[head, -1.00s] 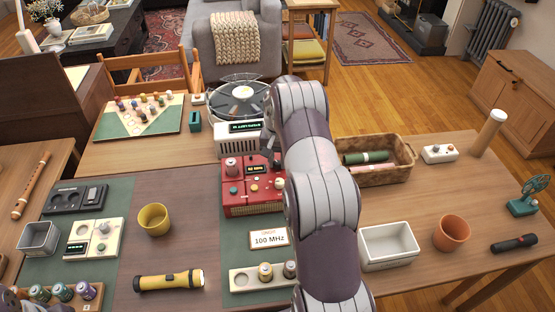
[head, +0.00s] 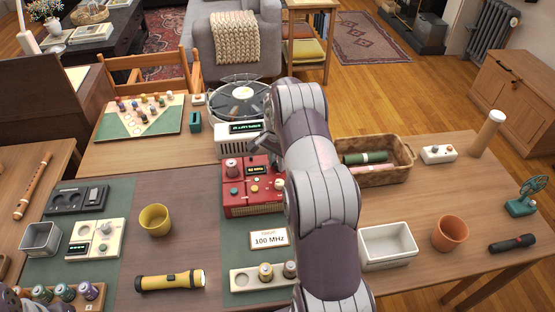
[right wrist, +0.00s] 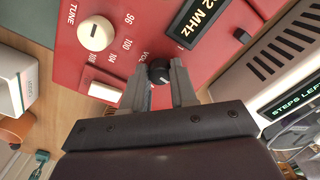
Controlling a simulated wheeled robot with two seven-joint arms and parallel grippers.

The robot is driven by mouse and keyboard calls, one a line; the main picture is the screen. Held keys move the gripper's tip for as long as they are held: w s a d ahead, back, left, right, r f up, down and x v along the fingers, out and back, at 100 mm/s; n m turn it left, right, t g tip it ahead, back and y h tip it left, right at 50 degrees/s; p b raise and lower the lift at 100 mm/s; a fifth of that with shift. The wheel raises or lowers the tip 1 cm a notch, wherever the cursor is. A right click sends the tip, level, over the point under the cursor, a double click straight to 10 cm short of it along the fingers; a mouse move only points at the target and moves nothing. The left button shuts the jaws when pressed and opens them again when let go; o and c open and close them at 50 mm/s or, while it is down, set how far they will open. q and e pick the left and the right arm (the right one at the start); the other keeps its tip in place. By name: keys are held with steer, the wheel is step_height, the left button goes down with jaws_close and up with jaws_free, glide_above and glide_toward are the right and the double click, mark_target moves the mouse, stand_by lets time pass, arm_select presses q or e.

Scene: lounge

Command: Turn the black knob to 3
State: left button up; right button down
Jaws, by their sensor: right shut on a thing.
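The red radio (head: 235,205) stands on the green mat in the middle of the table, partly hidden by my right arm. In the right wrist view the black knob (right wrist: 158,72) sits on the radio's red face, next to the letters "VOL". My right gripper (right wrist: 159,82) is shut on the black knob, one finger on each side of it. The fingers hide part of the knob's scale, so I cannot read its setting. My left gripper is not in view.
A cream tune knob (right wrist: 96,33), a cream button (right wrist: 104,91) and a lit MHz display (right wrist: 198,22) are close to my fingers. A white box with a display (head: 231,145) stands behind the radio. A "100 MHz" card (head: 268,238) stands in front.

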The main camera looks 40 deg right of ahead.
steer(key=shift+w+r+m, duration=0.1)
steer(key=shift+m, duration=1.6)
steer(key=c, duration=1.2)
jaws_free()
steer(key=shift+o, duration=0.2)
step_height(320, 180, up, 6)
steer(key=shift+r+p, duration=0.25)
steer(key=shift+p, duration=0.05)
step_height(320, 180, up, 6)
steer(key=p, duration=0.4)
steer(key=shift+r+p, duration=0.15)
steer(key=shift+p, duration=0.25)
